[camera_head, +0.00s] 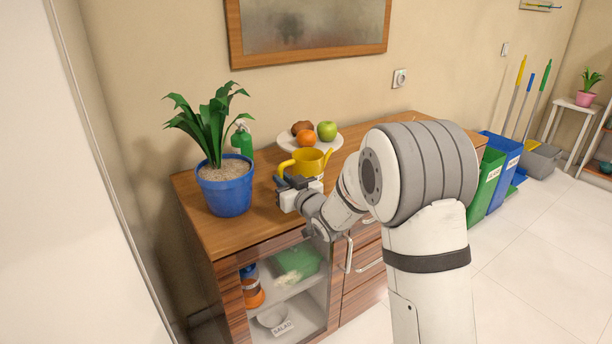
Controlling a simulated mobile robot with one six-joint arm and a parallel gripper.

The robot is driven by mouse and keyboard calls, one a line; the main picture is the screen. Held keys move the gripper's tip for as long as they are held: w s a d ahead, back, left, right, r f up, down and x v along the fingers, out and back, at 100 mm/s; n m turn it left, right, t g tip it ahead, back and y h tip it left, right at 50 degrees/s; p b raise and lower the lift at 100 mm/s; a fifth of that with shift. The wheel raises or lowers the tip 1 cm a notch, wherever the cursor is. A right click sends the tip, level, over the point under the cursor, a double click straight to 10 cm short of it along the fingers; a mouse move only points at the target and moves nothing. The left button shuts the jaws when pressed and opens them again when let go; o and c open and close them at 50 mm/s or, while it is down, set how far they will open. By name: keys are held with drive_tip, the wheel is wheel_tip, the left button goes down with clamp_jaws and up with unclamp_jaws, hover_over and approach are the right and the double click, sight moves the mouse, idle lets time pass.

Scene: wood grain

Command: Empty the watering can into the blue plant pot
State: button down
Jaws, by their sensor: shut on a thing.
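The yellow watering can (308,161) is on or just above the wooden cabinet top, near its middle; I cannot tell if it touches the wood. Its spout points right and its handle is on the left. My gripper (288,186) is at the can's handle side and shut on it; the fingertips are partly hidden. The can looks upright. The blue plant pot (225,190) stands left of the can and gripper, with soil and a leafy green plant in it. There is a gap between the pot and the can.
A white plate (283,141) with a green apple, an orange and a brown item is behind the can. A green bottle (243,140) stands behind the pot. The cabinet top (200,235) is bare in front of the pot. A picture frame hangs above.

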drive_tip(key=shift+r, duration=0.15)
idle(0.5)
drive_tip(key=shift+r+p, duration=0.4)
drive_tip(key=shift+r, duration=0.55)
wheel_tip(320, 180, up, 3)
drive_tip(key=shift+f+p, duration=0.1)
drive_tip(key=shift+p, duration=0.35)
idle(1.0)
